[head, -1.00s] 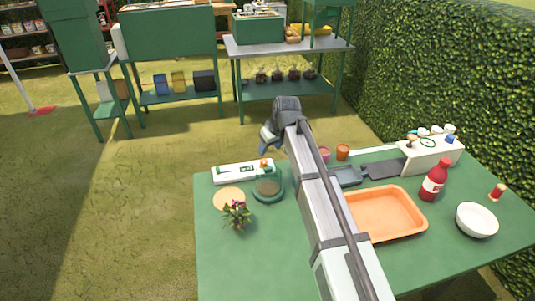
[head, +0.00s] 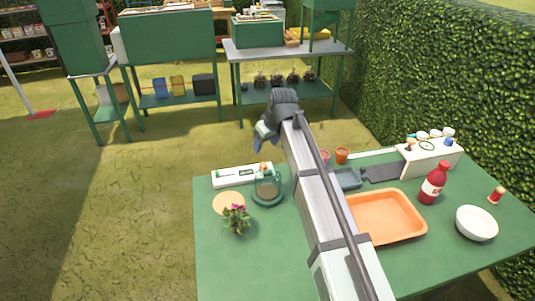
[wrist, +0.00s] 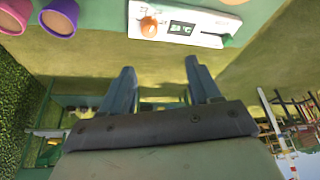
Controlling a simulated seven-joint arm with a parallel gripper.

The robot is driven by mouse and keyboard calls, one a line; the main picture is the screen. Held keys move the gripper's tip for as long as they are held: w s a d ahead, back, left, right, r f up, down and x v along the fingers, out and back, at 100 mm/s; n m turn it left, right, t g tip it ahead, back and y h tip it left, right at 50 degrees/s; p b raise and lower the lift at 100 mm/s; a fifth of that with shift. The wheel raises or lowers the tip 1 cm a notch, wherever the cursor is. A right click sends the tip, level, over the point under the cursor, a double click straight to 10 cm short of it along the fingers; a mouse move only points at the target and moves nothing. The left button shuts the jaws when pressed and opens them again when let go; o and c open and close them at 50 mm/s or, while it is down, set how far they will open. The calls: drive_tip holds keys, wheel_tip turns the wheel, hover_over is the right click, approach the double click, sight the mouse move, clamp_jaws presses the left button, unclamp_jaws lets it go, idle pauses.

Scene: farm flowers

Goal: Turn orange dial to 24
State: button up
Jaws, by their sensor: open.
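The orange dial (wrist: 149,27) sits on a white control panel (wrist: 190,22), beside a small dark display (wrist: 182,28) showing a number in °C that is too blurred to read surely. In the head view the panel (head: 232,177) lies at the far left edge of the green table, with the dial (head: 263,166) near its right end. My gripper (wrist: 159,66) is open and empty, its two blue-grey fingers apart and not touching the dial. In the head view my gripper (head: 264,138) hangs beyond the table's far edge, close to the panel.
A round green item (head: 267,198) and a potted pink flower (head: 236,219) stand in front of the panel. Two small pots (head: 342,155), an orange tray (head: 405,233), a red bottle (head: 433,184) and a white bowl (head: 476,223) are right of my arm. A hedge borders the right.

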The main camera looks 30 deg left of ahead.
hover_over(263, 164)
drive_tip(key=a, duration=0.2)
drive_tip(key=w+n+h, duration=0.1)
drive_tip(key=n+h, duration=0.1)
drive_tip(key=f, duration=0.4)
drive_tip(key=d+f+n+g+h, duration=0.1)
drive_tip(key=f, duration=0.3)
drive_tip(key=s+d+f+n+h, duration=0.1)
drive_tip(key=f, duration=0.4)
drive_tip(key=shift+d+g, duration=0.1)
drive_tip(key=shift+g, duration=0.3)
drive_tip(key=shift+c, duration=0.4)
drive_tip(key=c, duration=1)
drive_tip(key=shift+o, duration=0.2)
drive_tip(key=shift+m, duration=0.7)
